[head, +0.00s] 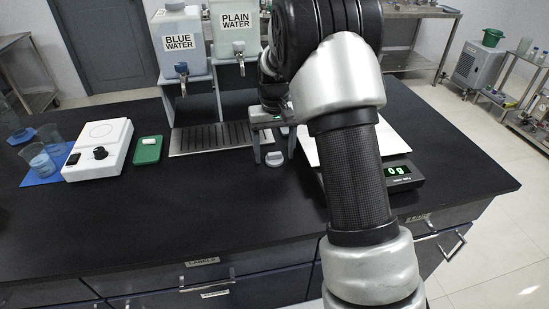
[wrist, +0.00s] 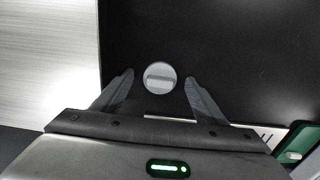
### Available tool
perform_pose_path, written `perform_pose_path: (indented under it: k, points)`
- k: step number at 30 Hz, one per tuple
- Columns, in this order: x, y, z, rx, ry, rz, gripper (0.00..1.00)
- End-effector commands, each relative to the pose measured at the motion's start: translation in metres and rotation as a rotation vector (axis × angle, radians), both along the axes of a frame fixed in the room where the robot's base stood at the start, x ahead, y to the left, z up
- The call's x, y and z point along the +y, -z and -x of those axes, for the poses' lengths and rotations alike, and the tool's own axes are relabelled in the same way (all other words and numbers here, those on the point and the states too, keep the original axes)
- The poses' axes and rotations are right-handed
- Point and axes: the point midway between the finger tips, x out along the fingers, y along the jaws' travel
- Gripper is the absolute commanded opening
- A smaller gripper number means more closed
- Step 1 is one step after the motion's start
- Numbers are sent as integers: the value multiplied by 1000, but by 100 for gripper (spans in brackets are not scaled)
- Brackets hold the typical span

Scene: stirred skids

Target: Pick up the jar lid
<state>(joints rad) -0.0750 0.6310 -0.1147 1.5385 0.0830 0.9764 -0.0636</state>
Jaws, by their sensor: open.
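The jar lid is a small round grey disc with a raised bar across its top. It lies on the black bench top and shows in the head view (head: 274,159) and the wrist view (wrist: 160,84). My gripper (head: 274,155) is open, with its fingers pointing down at the lid. In the wrist view, the two dark fingertips (wrist: 160,77) stand on either side of the lid with a gap on each side. I cannot tell how far the tips are above the bench.
A scale (head: 403,176) reading 0 g and a pale sheet (head: 391,139) are to the right. A drip tray (head: 205,140) under the water dispensers is behind left. A green tray (head: 147,150) and white stirrer plate (head: 98,157) are farther left. The front bench is clear.

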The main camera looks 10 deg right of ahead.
Motion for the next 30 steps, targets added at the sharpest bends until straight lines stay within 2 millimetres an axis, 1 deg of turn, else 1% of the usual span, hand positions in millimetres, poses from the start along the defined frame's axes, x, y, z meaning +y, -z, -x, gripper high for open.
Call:
perform_pose_path:
  k: [1, 2, 3, 5, 9, 17, 20, 23, 30]
  points:
    - [0, 0, 0, 0, 0, 0, 66]
    - [0, 0, 0, 0, 0, 0, 63]
    - [0, 0, 0, 0, 0, 0, 56]
    - [0, 0, 0, 0, 0, 0, 46]
    - [0, -1, 0, 0, 0, 0, 23]
    - [0, -1, 0, 0, 0, 0, 22]
    - [0, -4, 0, -1, 0, 0, 22]
    - [0, -16, -1, -3, 0, 0, 22]
    - [0, -65, -1, -4, -1, 1, 22]
